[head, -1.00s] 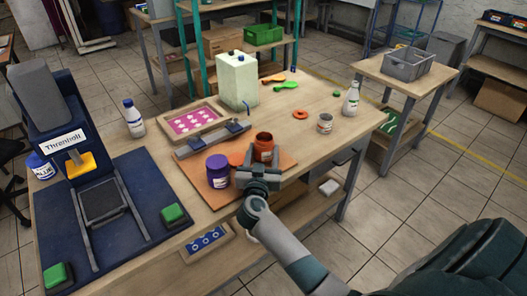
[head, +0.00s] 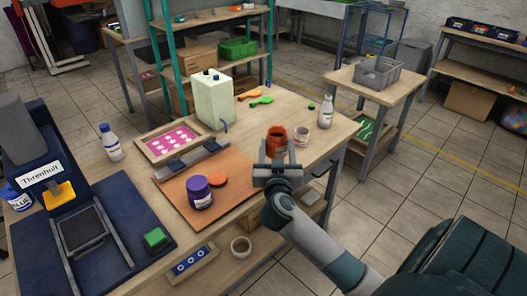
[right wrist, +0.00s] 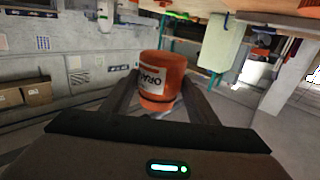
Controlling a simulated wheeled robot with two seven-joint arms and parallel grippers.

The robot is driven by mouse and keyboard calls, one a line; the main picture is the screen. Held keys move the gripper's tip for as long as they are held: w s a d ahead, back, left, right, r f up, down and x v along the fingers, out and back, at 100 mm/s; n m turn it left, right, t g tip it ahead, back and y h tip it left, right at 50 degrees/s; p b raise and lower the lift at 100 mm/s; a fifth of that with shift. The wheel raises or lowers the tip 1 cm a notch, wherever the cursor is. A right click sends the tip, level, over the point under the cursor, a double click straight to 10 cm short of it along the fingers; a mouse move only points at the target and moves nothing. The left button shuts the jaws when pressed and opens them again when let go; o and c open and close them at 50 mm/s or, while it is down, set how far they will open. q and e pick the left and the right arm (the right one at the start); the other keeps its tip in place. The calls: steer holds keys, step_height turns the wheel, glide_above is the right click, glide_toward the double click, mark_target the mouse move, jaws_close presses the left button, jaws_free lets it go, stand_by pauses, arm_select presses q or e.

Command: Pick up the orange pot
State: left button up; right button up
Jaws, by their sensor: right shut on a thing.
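The orange pot (head: 277,141) is open at the top and close to upright in the head view. My right gripper (head: 278,162) is shut on it and holds it near the table's right front edge, apart from the brown board (head: 233,205). The right wrist view shows the pot (right wrist: 163,78), with a white label, between the two fingers (right wrist: 160,100). An orange lid (head: 217,180) lies on the board. My left gripper is not in view.
A purple pot (head: 199,192) stands on the board. Beyond it are a framed pink screen (head: 171,142) and a pale container (head: 213,101). A grey cup (head: 301,136) and a white bottle (head: 326,111) stand close to the held pot. The blue press (head: 85,235) fills the left.

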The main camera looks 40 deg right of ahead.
steer(key=shift+s+d+r, duration=0.3)
stand_by(0.4)
